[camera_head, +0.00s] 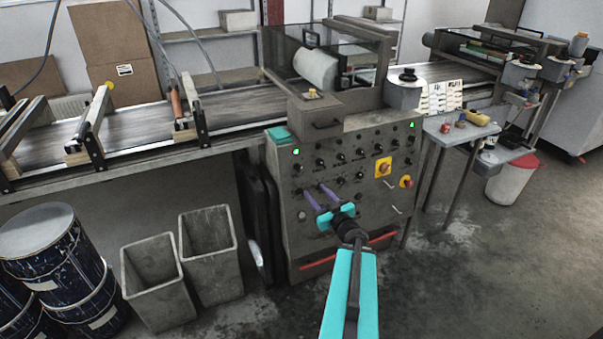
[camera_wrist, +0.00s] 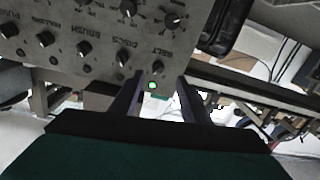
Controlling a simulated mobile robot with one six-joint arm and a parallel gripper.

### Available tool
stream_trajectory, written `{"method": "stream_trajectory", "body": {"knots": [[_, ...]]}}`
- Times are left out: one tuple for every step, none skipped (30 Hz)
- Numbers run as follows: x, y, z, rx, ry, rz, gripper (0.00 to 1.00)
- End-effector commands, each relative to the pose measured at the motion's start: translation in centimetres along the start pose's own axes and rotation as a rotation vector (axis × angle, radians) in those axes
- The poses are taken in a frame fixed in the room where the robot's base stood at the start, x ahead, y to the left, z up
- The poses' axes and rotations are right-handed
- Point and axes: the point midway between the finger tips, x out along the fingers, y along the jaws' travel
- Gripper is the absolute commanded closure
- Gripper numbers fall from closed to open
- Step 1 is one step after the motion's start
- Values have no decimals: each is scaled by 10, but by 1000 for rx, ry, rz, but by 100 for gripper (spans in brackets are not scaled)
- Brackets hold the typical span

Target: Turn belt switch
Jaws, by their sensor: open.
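The grey control panel (camera_head: 345,190) faces me on the front of the machine, with rows of dark knobs and two green lamps. In the wrist view the panel (camera_wrist: 65,18) fills the upper left. A pointer dial (camera_wrist: 172,20) is above the label. I cannot tell which knob the label belongs to. My gripper (camera_head: 317,193) is open and empty in front of the panel's lower left; its fingertips (camera_wrist: 160,76) frame the green lamp in the wrist view. Contact with the panel cannot be told.
A red emergency button on yellow (camera_head: 383,167) is on the panel's right side. The conveyor (camera_head: 140,125) runs left from the machine. Two grey bins (camera_head: 207,262) and blue drums (camera_head: 58,255) stand at the left. Open floor (camera_head: 480,290) lies at the right.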

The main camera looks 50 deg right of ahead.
Motion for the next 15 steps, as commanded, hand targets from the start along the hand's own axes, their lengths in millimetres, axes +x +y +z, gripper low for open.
{"method": "stream_trajectory", "body": {"knots": [[-5,6,-6,-4,14,-12,58],[-7,7,-9,-6,20,-22,58],[-10,9,-11,-7,27,-32,58],[-11,10,-13,-8,31,-38,58],[-12,11,-14,-8,34,-43,58],[-13,11,-15,-9,36,-48,58],[-14,11,-16,-10,37,-51,58],[-14,11,-16,-10,38,-53,58],[-14,11,-16,-10,39,-55,58],[-14,11,-16,-10,39,-55,58],[-14,11,-16,-10,39,-55,58],[-14,11,-16,-10,39,-55,58],[-14,11,-16,-10,39,-54,58],[-14,11,-16,-10,39,-54,58],[-14,11,-16,-10,38,-54,58]]}}
